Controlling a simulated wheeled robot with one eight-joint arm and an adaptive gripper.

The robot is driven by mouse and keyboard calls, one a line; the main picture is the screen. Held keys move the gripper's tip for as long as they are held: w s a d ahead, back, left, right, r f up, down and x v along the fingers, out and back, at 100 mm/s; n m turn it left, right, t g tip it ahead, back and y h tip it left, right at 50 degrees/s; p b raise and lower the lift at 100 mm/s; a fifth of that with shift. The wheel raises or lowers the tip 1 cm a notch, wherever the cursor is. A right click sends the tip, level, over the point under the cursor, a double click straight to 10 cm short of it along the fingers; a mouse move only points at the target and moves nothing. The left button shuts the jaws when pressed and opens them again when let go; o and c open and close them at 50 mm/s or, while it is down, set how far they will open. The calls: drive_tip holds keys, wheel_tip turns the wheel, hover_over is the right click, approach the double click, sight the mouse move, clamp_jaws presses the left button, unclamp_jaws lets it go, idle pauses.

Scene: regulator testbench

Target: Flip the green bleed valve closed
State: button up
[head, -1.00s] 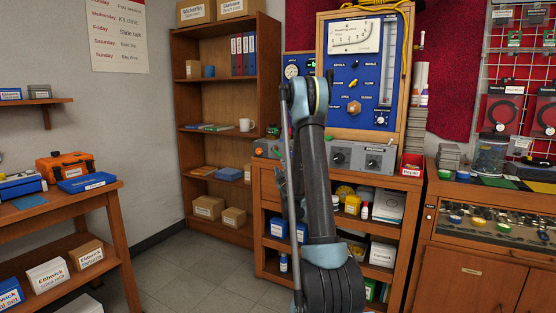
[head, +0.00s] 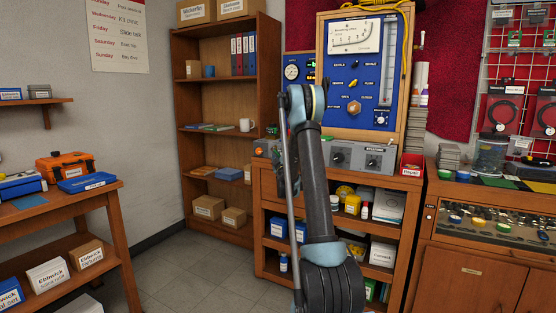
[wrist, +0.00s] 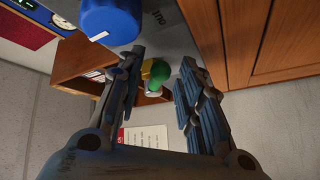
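In the wrist view, my gripper (wrist: 163,58) has its two fingers spread apart with a gap between them. A yellow part (wrist: 160,70) shows in the gap beside the green. In the head view, a small green part (head: 272,131) shows just left of my arm, above the grey regulator box (head: 352,155).
A large blue cylinder (wrist: 108,20) is close to the left finger in the wrist view. The blue gauge panel (head: 340,85) stands behind the grey box on the wooden bench (head: 390,182). A tall bookshelf (head: 218,105) stands to the left. The floor (head: 205,265) in front is clear.

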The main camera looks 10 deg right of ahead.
drive_tip(key=shift+c, duration=0.3)
clamp_jaws()
drive_tip(key=shift+a+f, duration=0.1)
drive_tip(key=shift+w+a+f+m+t+h, duration=0.45)
drive_tip(key=shift+m+h, duration=1.3)
drive_tip(key=shift+m, duration=0.85)
drive_tip(key=shift+w+a+f+m+t+h, duration=0.2)
drive_tip(key=shift+w+a+m+t+h, duration=0.3)
drive_tip(key=shift+m+h, duration=1.65)
drive_tip(key=shift+w+a+f+m+t+h, duration=0.45)
drive_tip(key=shift+m+h, duration=0.85)
drive_tip(key=shift+m, duration=1.75)
drive_tip(key=shift+s+a+r+g, duration=0.1)
drive_tip(key=shift+s+a+g, duration=0.1)
drive_tip(key=shift+g, duration=0.1)
drive_tip(key=shift+o, duration=0.3)
unclamp_jaws()
drive_tip(key=shift+d, duration=0.1)
